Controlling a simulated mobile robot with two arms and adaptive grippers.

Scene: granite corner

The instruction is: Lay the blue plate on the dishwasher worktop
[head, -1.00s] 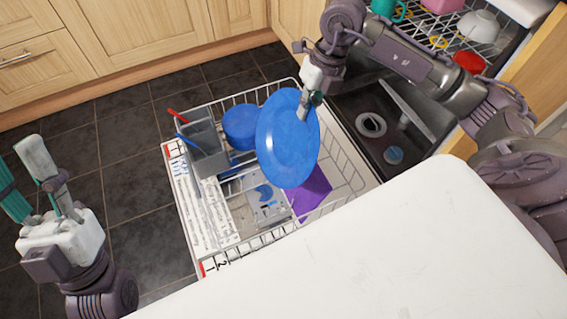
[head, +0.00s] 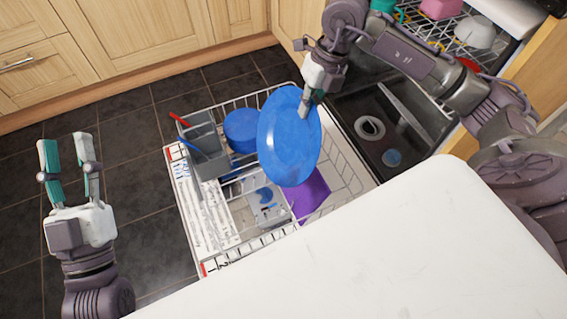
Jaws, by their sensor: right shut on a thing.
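The blue plate (head: 288,140) hangs in the air above the pulled-out lower dishwasher rack, its face tilted up toward the camera. My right gripper (head: 306,104) is shut on the plate's upper right rim. The white dishwasher worktop (head: 400,250) fills the lower right of the head view, and its visible surface is bare. The plate is apart from it. My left gripper (head: 69,165) is at the left, above the dark floor, open and empty with its fingers pointing up in the picture.
The lower rack (head: 345,165) holds a grey cutlery basket (head: 205,145), a blue bowl (head: 240,128) and a purple item (head: 308,192). An upper rack with a white bowl (head: 475,33) and a pink item (head: 440,8) is at the top right. Wooden cabinets (head: 120,40) stand behind.

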